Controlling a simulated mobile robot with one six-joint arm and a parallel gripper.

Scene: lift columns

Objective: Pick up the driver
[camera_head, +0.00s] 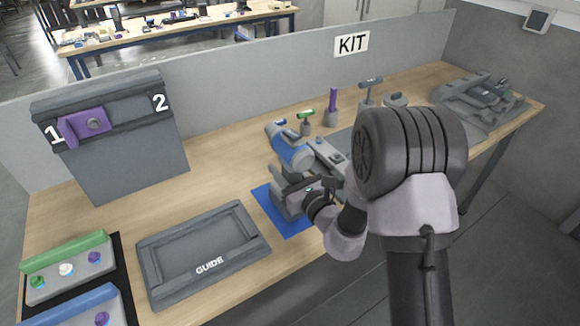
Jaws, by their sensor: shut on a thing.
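The driver (288,147), as I take it, is a blue and grey barrel-shaped tool near the middle of the table, tilted in the view. My gripper (290,188) is just below and in front of its blue barrel, over a blue mat (289,225). It is shut on the driver, seemingly at the grey lower part. The grip itself is small and partly hidden by the gripper body, and I cannot tell whether the driver still touches the mat.
The grey GUIDE tray (163,287) lies left of the mat. A grey panel with a purple slider (85,126) stands at back left. Upright tools, including a purple-handled one (333,101), stand behind. A divider (245,68) marked KIT runs behind the table. Bare wood (215,170) shows left of the driver.

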